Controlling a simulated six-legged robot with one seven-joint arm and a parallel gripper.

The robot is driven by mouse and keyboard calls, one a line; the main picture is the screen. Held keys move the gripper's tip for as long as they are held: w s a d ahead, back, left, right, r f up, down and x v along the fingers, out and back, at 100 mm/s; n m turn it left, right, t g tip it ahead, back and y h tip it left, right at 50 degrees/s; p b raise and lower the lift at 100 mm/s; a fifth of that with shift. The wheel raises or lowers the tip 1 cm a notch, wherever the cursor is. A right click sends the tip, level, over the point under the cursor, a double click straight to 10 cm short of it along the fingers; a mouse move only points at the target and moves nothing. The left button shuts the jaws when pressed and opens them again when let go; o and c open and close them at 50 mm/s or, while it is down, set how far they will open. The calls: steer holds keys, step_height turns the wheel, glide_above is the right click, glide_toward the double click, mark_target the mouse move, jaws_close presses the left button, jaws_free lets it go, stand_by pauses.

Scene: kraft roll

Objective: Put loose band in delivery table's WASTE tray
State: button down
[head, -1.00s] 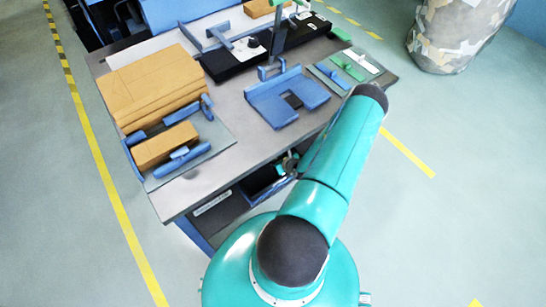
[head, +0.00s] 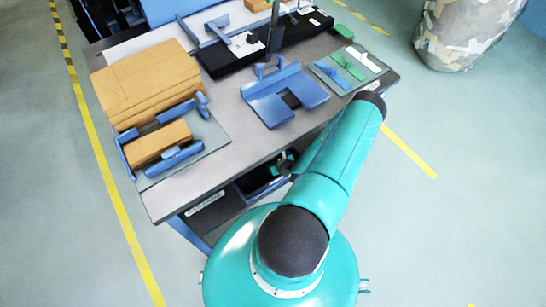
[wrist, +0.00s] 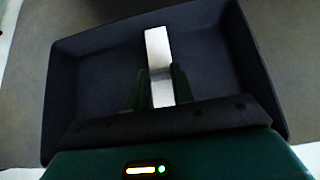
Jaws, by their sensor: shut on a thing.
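A pale, flat strip, the loose band (wrist: 158,48), stands between the fingers of my gripper (wrist: 158,82) in the wrist view. My gripper is shut on it. Both are over the inside of a dark tray (wrist: 90,65), whose walls surround them in the picture. I cannot tell whether the band touches the tray floor. In the head view a dark tray (head: 258,182) shows under the front edge of the delivery table (head: 215,170). My arm hides part of it, and the band is not visible there. No tray label is readable.
On the table top are a stack of brown kraft sheets (head: 145,85), a small brown block in a blue holder (head: 160,143), a blue fixture (head: 285,95) and a green-and-white set (head: 347,68). A patterned bin (head: 465,35) stands at the upper right.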

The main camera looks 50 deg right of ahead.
steer(key=shift+a, duration=0.1)
steer(key=shift+f, duration=0.5)
steer(key=shift+f, duration=0.1)
steer(key=c, duration=1.2)
jaws_free()
steer(key=shift+r, duration=0.35)
steer(key=v, duration=1.2)
steer(key=shift+a+r, duration=0.1)
steer(key=shift+r, duration=0.15)
